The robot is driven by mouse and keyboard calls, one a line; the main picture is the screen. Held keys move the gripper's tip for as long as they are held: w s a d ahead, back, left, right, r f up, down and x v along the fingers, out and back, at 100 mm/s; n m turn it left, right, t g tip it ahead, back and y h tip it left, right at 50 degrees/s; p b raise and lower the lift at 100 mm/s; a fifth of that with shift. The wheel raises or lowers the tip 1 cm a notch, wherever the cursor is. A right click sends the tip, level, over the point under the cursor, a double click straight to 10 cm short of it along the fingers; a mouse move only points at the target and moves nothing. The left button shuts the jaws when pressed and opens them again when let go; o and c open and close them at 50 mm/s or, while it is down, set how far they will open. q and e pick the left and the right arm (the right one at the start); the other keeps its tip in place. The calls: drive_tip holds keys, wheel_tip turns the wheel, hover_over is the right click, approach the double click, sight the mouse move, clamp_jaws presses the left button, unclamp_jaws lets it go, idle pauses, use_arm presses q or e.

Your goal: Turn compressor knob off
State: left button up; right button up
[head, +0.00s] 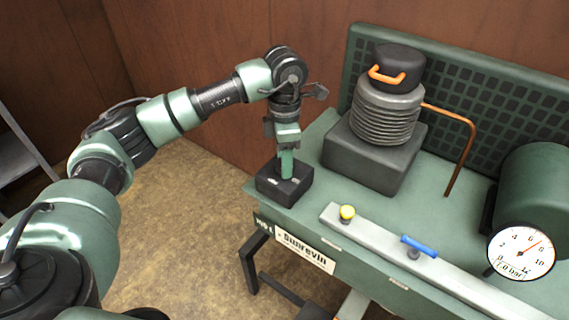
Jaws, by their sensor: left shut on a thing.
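The compressor knob (287,166) is a green upright piece on top of a small black switch box (278,192) at the left corner of the green compressor bench. My left gripper (287,148) points down from above and is shut on the knob. The jaws partly hide the knob, and its exact turn cannot be read. A pale mark shows on the box top beside the knob. My right gripper is not in view.
A ribbed compressor cylinder (386,115) with an orange handle stands right of my gripper. Open floor (190,220) lies left of the bench.

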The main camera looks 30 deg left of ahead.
use_arm(q)
drive_tip(key=shift+w+r+m+b, duration=0.15)
drive_tip(key=shift+m+b, duration=0.3)
drive_tip(key=shift+m, duration=0.65)
drive_tip(key=o, duration=1.4)
wheel_tip(320, 180, up, 8)
drive_tip(key=shift+f+b, duration=0.1)
drive_tip(key=shift+b, duration=0.3)
